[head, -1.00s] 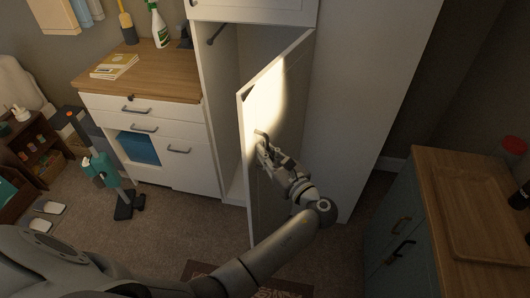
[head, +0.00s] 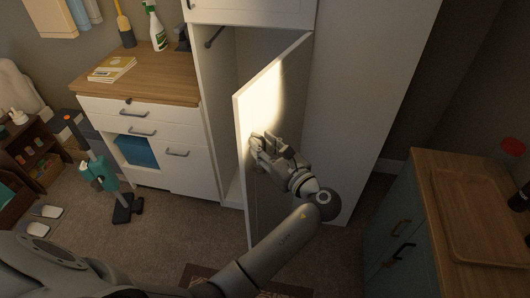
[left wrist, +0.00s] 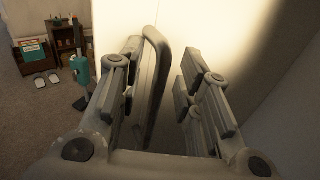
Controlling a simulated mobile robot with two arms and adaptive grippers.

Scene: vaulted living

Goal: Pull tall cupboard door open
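The tall white cupboard (head: 345,105) stands in the middle of the head view. Its door (head: 262,105) is swung well open, its free edge pointing towards me. My left gripper (head: 268,141) is at the handle on the door's face. In the left wrist view its two fingers (left wrist: 160,72) are spread apart. The grey bar handle (left wrist: 157,65) lies between them, close to the left finger, with a clear gap to the right finger. Whether the left finger touches the bar I cannot tell. My right gripper is not in view.
A white drawer unit (head: 150,160) with a wooden top stands left of the cupboard. A teal upright device (head: 100,170) stands on the carpet before it. A blue-grey cabinet (head: 400,225) with a wooden top is at the right.

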